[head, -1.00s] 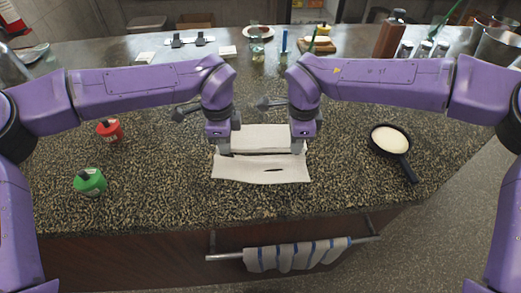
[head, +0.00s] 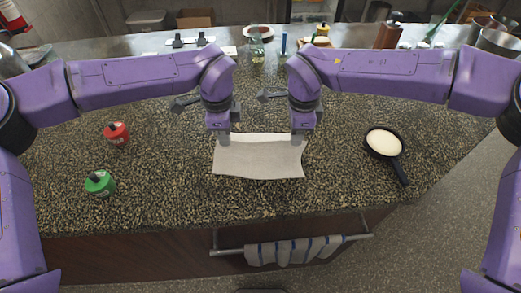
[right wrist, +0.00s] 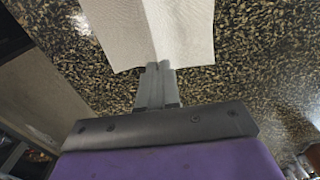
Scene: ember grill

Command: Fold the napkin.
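Any layers under the top panel are hidden.
A black pan (head: 388,146) with pale contents is to the right. A striped towel (head: 293,251) hangs on the front rail. The counter around the napkin is clear.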

